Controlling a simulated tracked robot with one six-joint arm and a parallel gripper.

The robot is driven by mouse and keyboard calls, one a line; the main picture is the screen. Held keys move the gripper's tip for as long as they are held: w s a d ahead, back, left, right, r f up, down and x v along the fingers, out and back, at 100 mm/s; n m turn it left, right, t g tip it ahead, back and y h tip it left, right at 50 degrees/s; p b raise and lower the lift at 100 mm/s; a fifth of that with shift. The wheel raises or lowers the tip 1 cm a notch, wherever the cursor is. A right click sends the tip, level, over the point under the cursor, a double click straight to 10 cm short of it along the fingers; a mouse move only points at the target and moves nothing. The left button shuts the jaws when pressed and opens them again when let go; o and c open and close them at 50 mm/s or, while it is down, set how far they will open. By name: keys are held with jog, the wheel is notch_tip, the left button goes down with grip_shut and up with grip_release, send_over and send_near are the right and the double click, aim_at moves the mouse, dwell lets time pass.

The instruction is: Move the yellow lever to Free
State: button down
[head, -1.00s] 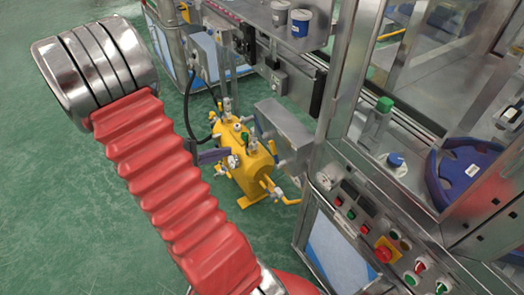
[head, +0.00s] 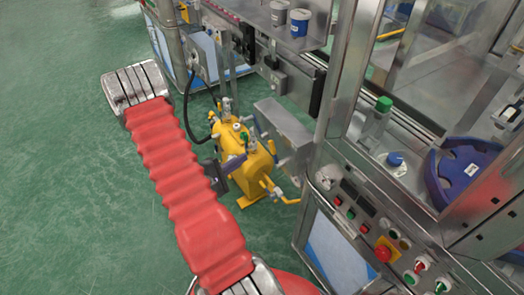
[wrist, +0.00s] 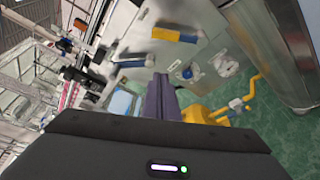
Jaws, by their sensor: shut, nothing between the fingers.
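In the wrist view, a lever with a yellow grip (wrist: 175,36) is on a grey metal panel (wrist: 205,50), above and slightly right of my fingertips. A blue-gripped lever (wrist: 132,63) is on the same panel, lower left. My gripper (wrist: 162,80) has its purple fingers together and empty; they look apart from the yellow lever. In the head view my gripper (head: 230,165) is in front of the yellow tank (head: 228,143), left of a grey metal box (head: 284,124).
Yellow pipework (wrist: 250,88) juts out right of my fingers in the wrist view. A steel cabinet with a control panel (head: 372,228) stands at the right in the head view. A black hose (head: 187,110) hangs behind the tank. Green floor at the left is clear.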

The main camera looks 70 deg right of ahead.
jog(key=s+d, duration=0.6)
jog(key=shift+s+d+r, duration=0.2)
jog(key=shift+s+d, duration=0.15)
jog(key=shift+s, duration=0.05)
dwell(0.8)
